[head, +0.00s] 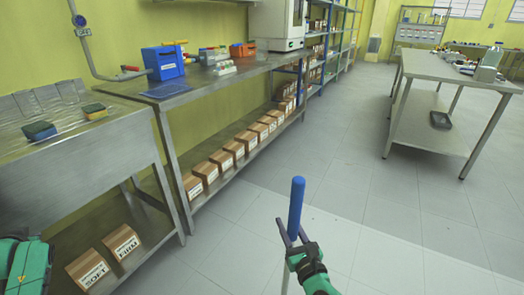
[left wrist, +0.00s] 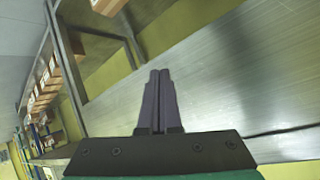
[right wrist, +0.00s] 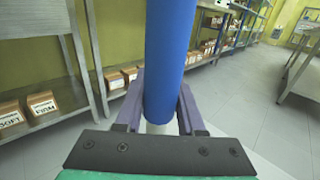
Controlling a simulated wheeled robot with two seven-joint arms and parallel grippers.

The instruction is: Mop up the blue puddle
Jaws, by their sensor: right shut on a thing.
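A pole with a blue grip (head: 297,205) and a paler lower shaft stands nearly upright in front of me; its lower end is out of view. My right gripper (head: 291,238) is shut on this handle just below the blue top. The blue grip also fills the middle of the right wrist view (right wrist: 168,60), between the two fingers. My left gripper (left wrist: 160,75) is shut and empty, its fingers together, with a metal surface behind it. No blue puddle shows in any view.
A steel bench (head: 60,148) with two sponges (head: 40,131) stands at the left, with boxes (head: 87,268) below. A long bench (head: 215,82) holds a blue box (head: 163,62). A steel table (head: 440,67) stands at the right. The grey floor (head: 370,215) between is clear.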

